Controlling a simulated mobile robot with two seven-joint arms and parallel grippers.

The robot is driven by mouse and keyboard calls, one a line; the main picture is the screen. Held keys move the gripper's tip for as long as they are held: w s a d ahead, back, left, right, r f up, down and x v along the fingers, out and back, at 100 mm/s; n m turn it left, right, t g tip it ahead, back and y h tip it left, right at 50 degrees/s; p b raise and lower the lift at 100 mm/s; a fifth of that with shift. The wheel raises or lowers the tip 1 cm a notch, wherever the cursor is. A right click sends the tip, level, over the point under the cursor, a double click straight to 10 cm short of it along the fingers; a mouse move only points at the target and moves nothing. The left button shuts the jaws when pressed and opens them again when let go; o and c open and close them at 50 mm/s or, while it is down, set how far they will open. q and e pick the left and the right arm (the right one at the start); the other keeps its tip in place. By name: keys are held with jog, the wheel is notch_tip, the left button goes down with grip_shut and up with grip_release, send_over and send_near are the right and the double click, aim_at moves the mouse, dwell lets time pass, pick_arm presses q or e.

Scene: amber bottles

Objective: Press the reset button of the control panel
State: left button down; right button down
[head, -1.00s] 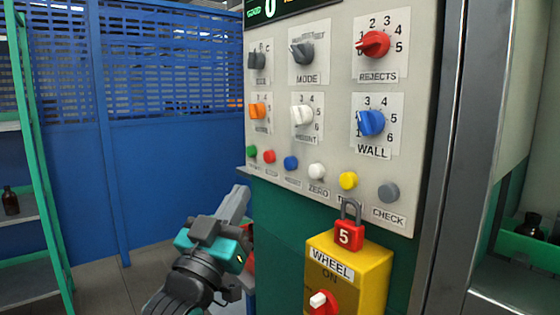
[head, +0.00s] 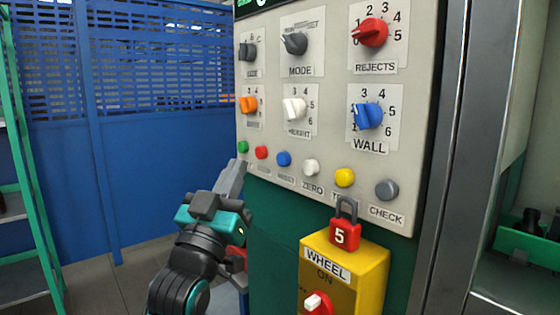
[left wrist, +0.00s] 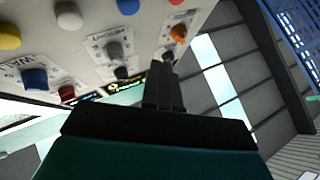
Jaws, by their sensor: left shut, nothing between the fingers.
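The control panel (head: 327,145) is a pale upright board with a bottom row of round push buttons. The blue button (head: 284,158) has a small label that seems to read RESET; a blue button also shows at the top edge of the left wrist view (left wrist: 128,6). It sits between a red button (head: 261,152) and the white ZERO button (head: 311,168). My left gripper (head: 237,168) is shut and empty, its fingertips just below the green button (head: 243,146). The gap to the panel is unclear. In the left wrist view the fingers (left wrist: 167,64) point toward the panel. My right gripper is not visible.
Above the buttons are several knobs, including the orange one (head: 248,104) and blue WALL knob (head: 368,116). A yellow WHEEL box (head: 343,276) with a red padlock (head: 344,235) projects below. A blue partition (head: 165,180) stands left, with open space before it.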

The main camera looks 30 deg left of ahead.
aim_at(283, 159)
pick_arm(q)
jog(key=shift+w+d, duration=0.4)
jog(key=shift+w, duration=0.5)
jog(key=shift+w+d, duration=0.35)
jog(key=shift+w, duration=0.55)
jog(key=shift+w+d, duration=0.4)
jog(key=shift+w, duration=0.5)
jog(key=shift+w, duration=0.15)
jog(key=shift+w+d, duration=0.15)
jog(key=shift+w, duration=0.1)
jog(key=shift+w+d, duration=0.15)
jog(key=shift+w, duration=0.3)
dwell(0.5)
jog(key=shift+s, duration=0.15)
jog(key=shift+s+a+p, duration=0.35)
jog(key=shift+s+p, duration=0.1)
jog(key=shift+s, duration=0.25)
